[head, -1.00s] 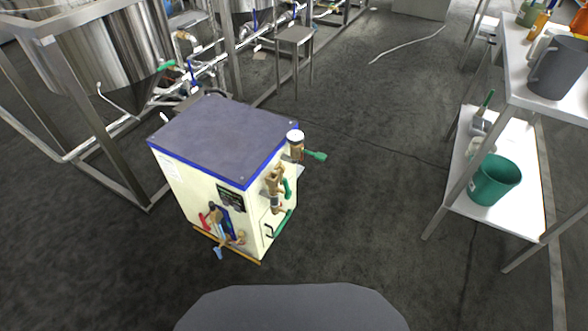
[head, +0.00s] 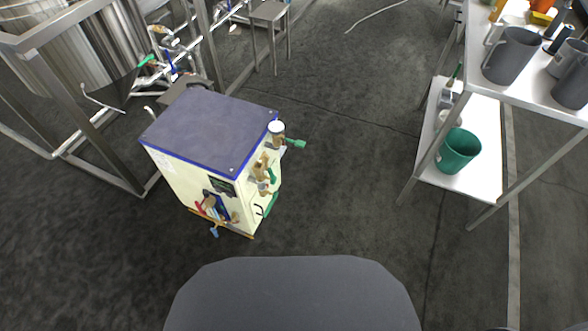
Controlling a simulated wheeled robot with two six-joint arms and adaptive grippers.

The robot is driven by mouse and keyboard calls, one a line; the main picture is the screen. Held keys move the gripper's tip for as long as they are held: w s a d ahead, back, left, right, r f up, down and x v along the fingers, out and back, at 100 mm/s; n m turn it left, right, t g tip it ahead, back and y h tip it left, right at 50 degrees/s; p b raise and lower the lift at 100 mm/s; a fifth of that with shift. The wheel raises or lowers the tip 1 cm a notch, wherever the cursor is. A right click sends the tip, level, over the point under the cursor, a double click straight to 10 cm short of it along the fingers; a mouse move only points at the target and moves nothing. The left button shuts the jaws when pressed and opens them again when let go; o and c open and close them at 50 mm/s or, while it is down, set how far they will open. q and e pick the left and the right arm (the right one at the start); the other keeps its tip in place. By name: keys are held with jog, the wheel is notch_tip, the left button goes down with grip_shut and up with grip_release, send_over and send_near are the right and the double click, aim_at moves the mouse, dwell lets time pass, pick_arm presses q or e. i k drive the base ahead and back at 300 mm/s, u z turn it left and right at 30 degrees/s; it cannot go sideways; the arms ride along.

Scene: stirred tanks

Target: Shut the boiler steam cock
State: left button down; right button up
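The boiler (head: 180,173) is a cream box with a blue-edged dark top, standing on the floor left of centre. On its right side are brass fittings (head: 262,165) with green handles. One green lever (head: 295,143) at the top points out to the right, beside a white-capped fitting (head: 276,128). Another green handle (head: 271,204) sits lower on that side. The front face has a red handle (head: 199,207) and a blue handle (head: 214,231). I cannot tell which handle is the steam cock. Neither of my grippers is in view.
A steel rack (head: 408,178) on the right holds grey jugs (head: 511,56) on top and a green bucket (head: 458,151) on its lower shelf. A steel tank (head: 75,60) in a frame stands at the left. A small stool (head: 268,14) stands behind. Floor between boiler and rack is clear.

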aim_at(273, 178)
jog(key=z, duration=1.95)
jog(key=i, duration=2.3)
jog(key=u, duration=2.9)
